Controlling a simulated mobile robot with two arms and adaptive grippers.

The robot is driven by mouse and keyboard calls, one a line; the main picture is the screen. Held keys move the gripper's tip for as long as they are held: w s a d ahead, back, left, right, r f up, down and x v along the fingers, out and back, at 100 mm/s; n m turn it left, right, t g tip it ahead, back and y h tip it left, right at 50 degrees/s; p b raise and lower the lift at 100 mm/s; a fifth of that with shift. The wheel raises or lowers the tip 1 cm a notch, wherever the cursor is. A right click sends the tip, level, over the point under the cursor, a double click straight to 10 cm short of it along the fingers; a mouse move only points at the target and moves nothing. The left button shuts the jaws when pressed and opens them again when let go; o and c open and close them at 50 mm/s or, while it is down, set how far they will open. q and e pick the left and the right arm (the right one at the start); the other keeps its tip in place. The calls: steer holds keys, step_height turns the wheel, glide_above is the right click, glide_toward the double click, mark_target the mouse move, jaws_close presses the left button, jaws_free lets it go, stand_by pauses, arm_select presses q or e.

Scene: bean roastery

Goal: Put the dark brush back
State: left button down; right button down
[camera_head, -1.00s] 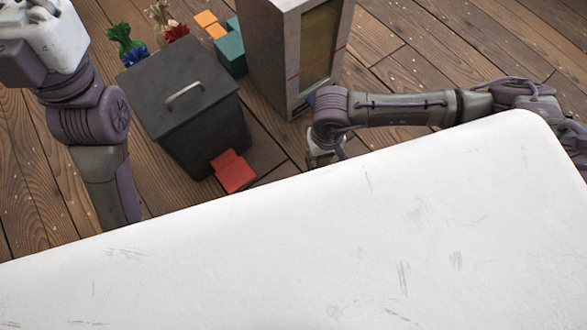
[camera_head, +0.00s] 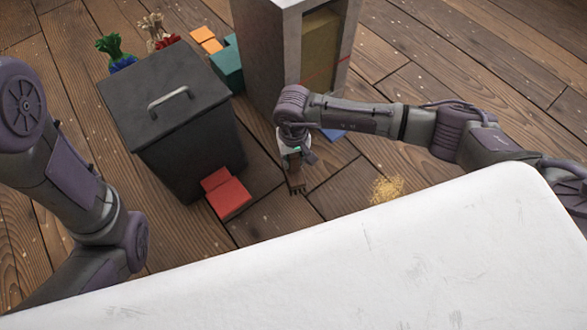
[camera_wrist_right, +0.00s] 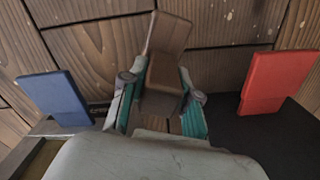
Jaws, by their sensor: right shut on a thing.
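The dark brown brush (camera_head: 296,181) is held by my right gripper (camera_head: 290,152), which points down between the dark bin and the grey cabinet. Its lower end shows short prongs or bristles in the head view. In the right wrist view the brush (camera_wrist_right: 166,62) sits between the teal-lined fingers of my right gripper (camera_wrist_right: 159,98), which are shut on it. It appears to be above the plank floor; I cannot tell how high. My left arm is at the left of the head view, but its gripper is out of the picture.
A black lidded bin (camera_head: 165,92) has a red two-part piece (camera_head: 228,195) at its front. A grey cabinet (camera_head: 275,60) stands behind my right arm, with a blue piece (camera_head: 335,134) nearby. Golden grains (camera_head: 387,188) lie on the floor by the white surface (camera_head: 330,260).

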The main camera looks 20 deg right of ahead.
mark_target(294, 166)
step_height(294, 166, down, 4)
steer(key=b, duration=0.2)
steer(key=shift+r+b, duration=0.1)
steer(key=shift+b, duration=0.3)
steer(key=shift+f, duration=0.25)
steer(key=shift+r, duration=0.2)
steer(key=shift+f, duration=0.2)
steer(key=c, duration=0.8)
jaws_free()
steer(key=shift+c, duration=0.2)
steer(key=shift+r, duration=0.15)
